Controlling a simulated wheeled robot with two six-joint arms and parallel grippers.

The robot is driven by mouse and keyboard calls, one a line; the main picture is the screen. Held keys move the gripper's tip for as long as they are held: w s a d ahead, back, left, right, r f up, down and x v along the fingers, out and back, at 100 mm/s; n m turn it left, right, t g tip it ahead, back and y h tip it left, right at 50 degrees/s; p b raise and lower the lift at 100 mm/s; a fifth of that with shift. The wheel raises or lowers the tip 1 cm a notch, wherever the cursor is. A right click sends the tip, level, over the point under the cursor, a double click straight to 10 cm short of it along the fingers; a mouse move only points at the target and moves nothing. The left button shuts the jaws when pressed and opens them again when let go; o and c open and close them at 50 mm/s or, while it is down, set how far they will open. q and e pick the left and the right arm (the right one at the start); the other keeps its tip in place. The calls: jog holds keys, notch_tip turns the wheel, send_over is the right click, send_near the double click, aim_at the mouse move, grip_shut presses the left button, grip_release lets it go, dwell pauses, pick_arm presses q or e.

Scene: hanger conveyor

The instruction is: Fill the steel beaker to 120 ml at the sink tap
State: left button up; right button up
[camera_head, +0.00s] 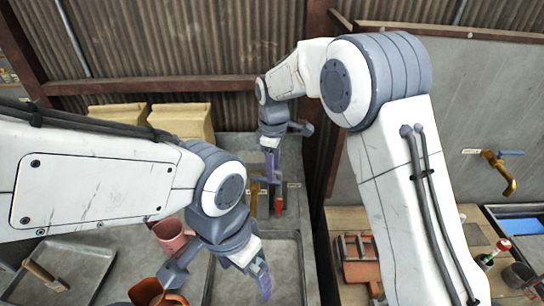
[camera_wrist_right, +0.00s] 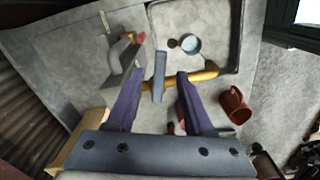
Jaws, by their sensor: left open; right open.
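A brass tap (camera_wrist_right: 203,76) with a grey lever (camera_wrist_right: 158,88) reaches toward the basin. My right gripper (camera_head: 272,165) is open above the tap; its fingers show on either side of the lever, contact unclear. My left gripper (camera_head: 218,278) is open and appears empty over the sink's left side.
A red-marked fitting (camera_head: 278,206) is right of the brass tap. A pink mug (camera_head: 170,236) and brown mug (camera_head: 152,292) stand left of the sink. Cardboard boxes (camera_head: 185,121) are behind. Another brass tap (camera_head: 498,172) is on the right wall.

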notch_tip(320, 180, up, 8)
jog(key=b, duration=0.1)
jog(key=shift+f+b, duration=0.25)
jog(key=shift+b, duration=0.05)
dwell(1.1)
